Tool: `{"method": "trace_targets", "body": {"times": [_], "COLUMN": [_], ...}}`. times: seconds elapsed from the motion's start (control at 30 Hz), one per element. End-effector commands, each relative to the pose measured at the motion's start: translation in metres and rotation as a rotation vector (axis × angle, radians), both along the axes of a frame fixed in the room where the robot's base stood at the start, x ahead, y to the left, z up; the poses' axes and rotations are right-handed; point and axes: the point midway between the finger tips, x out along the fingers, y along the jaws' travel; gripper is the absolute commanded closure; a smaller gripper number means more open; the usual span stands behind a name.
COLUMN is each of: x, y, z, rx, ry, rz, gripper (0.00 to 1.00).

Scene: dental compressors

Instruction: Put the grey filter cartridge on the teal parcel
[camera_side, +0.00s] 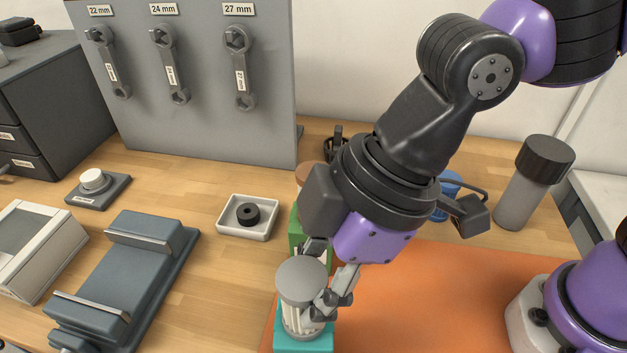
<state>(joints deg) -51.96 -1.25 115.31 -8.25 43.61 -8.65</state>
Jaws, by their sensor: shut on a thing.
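The grey filter cartridge (302,278) is upright, with a flat grey cap and pale ribbed sides, at the bottom middle of the side view. My gripper (326,296) is shut on it from the right, its fingers around the body below the cap. The teal parcel (305,343) is directly beneath the cartridge, partly covered by it and cut by the lower edge of the picture. The cartridge's base appears at the parcel's top; I cannot tell whether they touch.
A green box (296,228) stands just behind the cartridge. A white tray (248,233) with a black ring is to the left, beside a blue-grey fixture (125,275). A dark-capped grey bottle (534,182) stands at the right. The orange mat (430,300) is largely clear.

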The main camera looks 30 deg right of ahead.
Motion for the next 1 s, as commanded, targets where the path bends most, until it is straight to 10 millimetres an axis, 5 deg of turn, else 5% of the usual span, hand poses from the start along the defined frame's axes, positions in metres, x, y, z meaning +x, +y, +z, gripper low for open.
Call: {"method": "trace_targets", "body": {"times": [0.27,0.3,0.33,0.77,1.0], "x": [0.0,0.0,0.0,0.0,-0.005], "y": [0.0,0.0,0.0,0.0,-0.013], "z": [-0.003,-0.003,-0.003,0.0,0.039], "rx": [0.001,0.001,0.001,0.001,0.006], "ry": [0.0,0.0,0.0,0.0,-0.004], "rz": [0.0,0.0,0.0,0.0,-0.001], "gripper": [0.95,0.36,0.22,0.22,0.22]}}
